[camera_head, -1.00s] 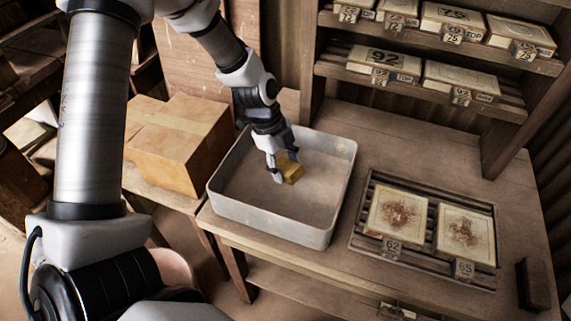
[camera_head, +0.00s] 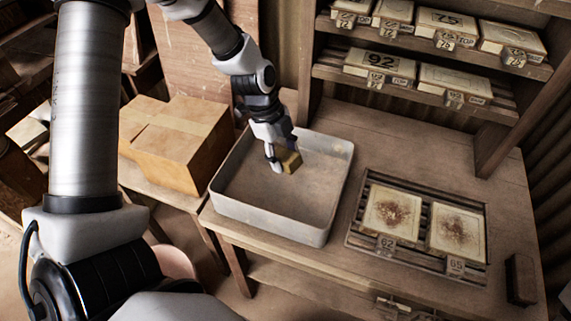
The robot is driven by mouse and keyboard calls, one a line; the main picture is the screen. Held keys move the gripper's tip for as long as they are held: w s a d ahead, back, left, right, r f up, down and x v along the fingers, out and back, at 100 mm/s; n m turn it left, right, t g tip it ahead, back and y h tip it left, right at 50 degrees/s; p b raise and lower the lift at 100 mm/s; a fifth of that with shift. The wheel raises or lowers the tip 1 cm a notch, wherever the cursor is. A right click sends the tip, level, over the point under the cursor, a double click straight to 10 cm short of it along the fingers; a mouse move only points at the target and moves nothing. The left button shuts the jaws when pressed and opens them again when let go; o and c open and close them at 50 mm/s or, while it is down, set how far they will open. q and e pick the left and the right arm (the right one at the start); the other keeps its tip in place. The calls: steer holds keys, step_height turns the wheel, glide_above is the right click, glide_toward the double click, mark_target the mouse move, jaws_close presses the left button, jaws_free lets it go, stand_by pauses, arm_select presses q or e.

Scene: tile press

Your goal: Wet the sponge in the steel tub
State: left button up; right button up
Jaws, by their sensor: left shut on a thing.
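The steel tub (camera_head: 268,217) is a shallow, square, pale metal basin on the wooden bench, with a dull brownish inside. My left gripper (camera_head: 283,160) points down over the tub's back part, shut on the yellow sponge (camera_head: 289,159). The sponge is tilted and sits within the tub's outline; I cannot tell whether it touches water or the bottom. The far finger is partly hidden by the sponge. My right gripper is not in view.
A slatted rack with two stained tiles, numbered 62 (camera_head: 393,214) and 65 (camera_head: 457,233), lies right of the tub. A dark block (camera_head: 520,280) is at the bench's right. Cardboard boxes (camera_head: 180,142) stand left. Shelves with boxed tiles (camera_head: 380,65) rise behind.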

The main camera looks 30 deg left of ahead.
mark_target(290, 156)
arm_select(q)
steer(key=shift+r+p, duration=1.75)
steer(key=shift+r, duration=0.9)
step_height(290, 156, up, 4)
steer(key=p, duration=0.3)
steer(key=shift+w+f, duration=0.1)
stand_by(0.5)
